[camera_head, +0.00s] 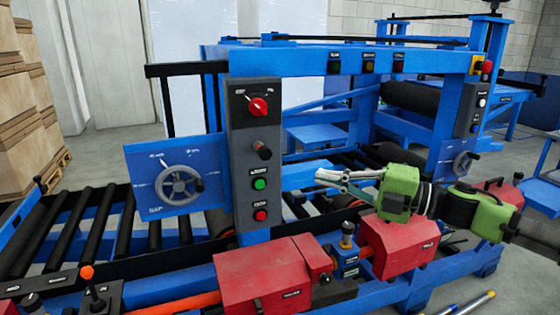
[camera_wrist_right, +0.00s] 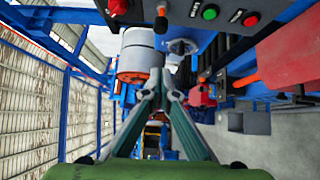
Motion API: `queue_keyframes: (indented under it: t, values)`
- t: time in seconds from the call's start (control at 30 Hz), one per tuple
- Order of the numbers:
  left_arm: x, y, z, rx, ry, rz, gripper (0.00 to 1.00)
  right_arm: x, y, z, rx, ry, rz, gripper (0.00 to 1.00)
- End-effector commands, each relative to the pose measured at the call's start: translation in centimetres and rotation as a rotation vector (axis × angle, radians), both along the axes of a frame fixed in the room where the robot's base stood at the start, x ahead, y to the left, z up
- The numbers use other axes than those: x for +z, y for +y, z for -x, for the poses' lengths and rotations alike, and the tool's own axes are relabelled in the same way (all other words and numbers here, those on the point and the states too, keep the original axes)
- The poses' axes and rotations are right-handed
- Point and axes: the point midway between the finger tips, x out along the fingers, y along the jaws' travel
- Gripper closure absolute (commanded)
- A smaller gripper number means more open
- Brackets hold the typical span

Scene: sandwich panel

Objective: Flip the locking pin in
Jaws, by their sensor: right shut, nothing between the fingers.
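The dark grey control panel (camera_head: 240,185) carries a red rotary switch (camera_head: 258,106), a protruding black knob or pin (camera_head: 264,150), a green button (camera_head: 260,184) and a red button (camera_head: 260,215). I cannot tell for sure which part is the locking pin; the protruding knob may be it. The knob (camera_wrist_right: 161,23) also shows at the top of the right wrist view, beyond my fingertips. My right gripper (camera_head: 320,178) is shut and empty, right of the panel and apart from it. Its closed fingers (camera_wrist_right: 156,78) meet in the wrist view. My left gripper is not in view.
A blue plate with a grey handwheel (camera_head: 179,186) stands left of the panel. Red housings (camera_head: 262,272) and a blue upright fitting with a black top (camera_head: 347,240) lie below. Black rollers (camera_head: 100,225) fill the left bed.

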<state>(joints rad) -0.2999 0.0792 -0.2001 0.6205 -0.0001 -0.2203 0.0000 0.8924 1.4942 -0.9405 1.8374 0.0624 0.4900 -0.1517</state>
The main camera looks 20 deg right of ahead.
Motion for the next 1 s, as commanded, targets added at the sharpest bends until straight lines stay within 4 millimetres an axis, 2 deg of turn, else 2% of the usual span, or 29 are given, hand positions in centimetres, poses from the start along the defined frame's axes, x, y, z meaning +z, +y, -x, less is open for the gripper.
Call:
queue_keyframes:
  t: [0.27, 0.47, 0.9, 1.0]
  values:
    - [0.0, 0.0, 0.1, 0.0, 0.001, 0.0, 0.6, 0.0, 0.0, 0.0, 0.0, 0.001, -0.001, 1.0]
    - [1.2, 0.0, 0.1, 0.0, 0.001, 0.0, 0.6, 0.5, 1.1, -1.0, 0.001, 0.0, -0.004, 1.0]
    - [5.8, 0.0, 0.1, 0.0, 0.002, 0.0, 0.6, 0.9, 7.8, -7.3, 0.002, -0.001, -0.002, 1.0]
    - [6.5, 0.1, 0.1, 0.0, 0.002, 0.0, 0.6, 0.8, 7.4, -8.8, -0.002, 0.001, -0.002, 1.0]
